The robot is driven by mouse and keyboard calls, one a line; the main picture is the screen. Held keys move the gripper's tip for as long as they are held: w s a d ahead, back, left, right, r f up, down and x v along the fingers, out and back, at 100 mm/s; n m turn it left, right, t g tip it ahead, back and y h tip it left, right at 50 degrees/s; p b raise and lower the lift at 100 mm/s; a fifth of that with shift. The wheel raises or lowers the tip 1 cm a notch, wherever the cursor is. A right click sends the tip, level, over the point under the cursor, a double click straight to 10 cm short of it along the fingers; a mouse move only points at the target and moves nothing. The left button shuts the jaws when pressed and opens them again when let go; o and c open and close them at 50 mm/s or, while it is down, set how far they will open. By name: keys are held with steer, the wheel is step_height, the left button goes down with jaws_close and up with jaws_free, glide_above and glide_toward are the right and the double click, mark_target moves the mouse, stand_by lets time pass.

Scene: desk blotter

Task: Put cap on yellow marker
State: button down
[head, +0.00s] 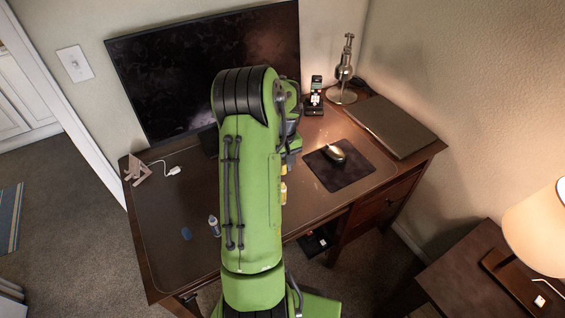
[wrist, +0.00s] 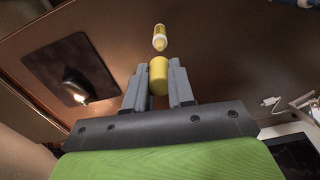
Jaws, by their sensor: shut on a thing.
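My gripper (wrist: 158,65) is shut on the yellow cap (wrist: 158,78), a short yellow cylinder between its two grey fingers in the wrist view. The yellow marker (wrist: 159,38), pale-bodied with yellow at its near end, shows just beyond the fingertips. A gap shows between cap and marker in that picture; their true distance is hard to tell. In the head view the marker (head: 284,192) shows at the right edge of my green arm, which hides most of my gripper.
The desk (head: 170,215) also holds a blue-marked marker (head: 214,226), a blue cap (head: 186,233), a mouse (head: 334,154) on a dark pad (head: 345,175), a laptop (head: 390,125), a lamp (head: 342,95) and a monitor (head: 190,60). The left front desktop is mostly clear.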

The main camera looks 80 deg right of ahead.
mark_target(283, 183)
steer(key=shift+f+b, duration=1.15)
steer(key=shift+f, duration=0.75)
steer(key=shift+f, duration=0.1)
steer(key=shift+f+b, duration=0.35)
steer(key=shift+b, duration=0.05)
steer(key=shift+f+b, duration=0.8)
steer(key=shift+f, duration=0.25)
steer(key=c, duration=0.9)
jaws_free()
step_height(283, 183, up, 16)
steer(key=p, duration=0.3)
steer(key=shift+f, duration=0.1)
